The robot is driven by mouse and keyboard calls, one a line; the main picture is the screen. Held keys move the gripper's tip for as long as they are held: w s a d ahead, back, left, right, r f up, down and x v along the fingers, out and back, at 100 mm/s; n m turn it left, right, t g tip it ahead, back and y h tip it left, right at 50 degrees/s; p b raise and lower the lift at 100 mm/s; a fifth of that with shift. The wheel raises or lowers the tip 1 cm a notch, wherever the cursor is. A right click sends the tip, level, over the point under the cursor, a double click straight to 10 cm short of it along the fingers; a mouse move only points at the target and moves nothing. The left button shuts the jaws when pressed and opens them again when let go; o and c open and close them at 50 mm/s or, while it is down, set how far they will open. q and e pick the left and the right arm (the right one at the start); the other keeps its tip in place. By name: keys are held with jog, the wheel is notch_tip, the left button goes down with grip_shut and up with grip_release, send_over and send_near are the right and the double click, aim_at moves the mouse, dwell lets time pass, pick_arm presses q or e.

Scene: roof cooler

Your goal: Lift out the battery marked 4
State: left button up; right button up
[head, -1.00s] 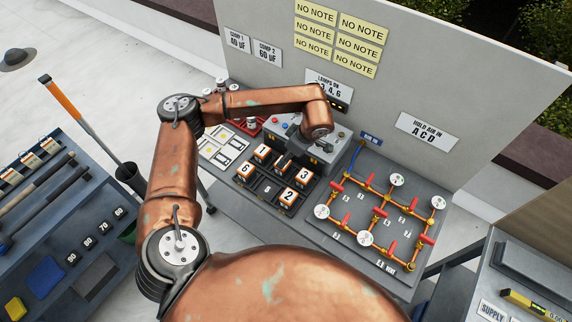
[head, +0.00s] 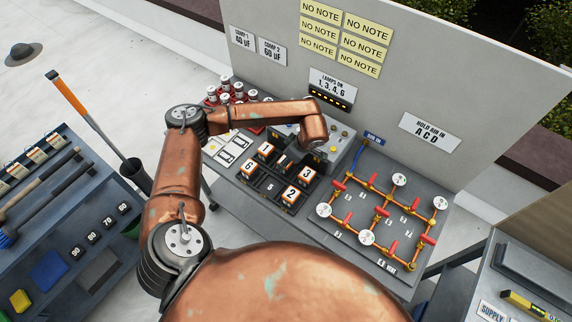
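Batteries with orange edges and white tops sit in a dark tray (head: 269,187): 1 (head: 266,150), 3 (head: 306,174), 6 (head: 249,167) and 2 (head: 291,194). The slot labelled 5 has no battery. Between 1 and 3 is a dark spot with a small pale piece; I cannot read a 4 there or anywhere on a battery. My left arm reaches in over the bench. Its wrist is above and behind the tray, and the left gripper (head: 320,153) is mostly hidden beneath it, a little behind battery 3. My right gripper is not visible.
A pipe board (head: 350,237) with red valves and white gauges lies right of the tray. Red-and-white cans (head: 225,83) stand behind my forearm. A sign panel (head: 450,90) walls off the back. A tool bench (head: 60,230) is at left.

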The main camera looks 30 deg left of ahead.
pick_arm(q)
jog(key=c, duration=1.1)
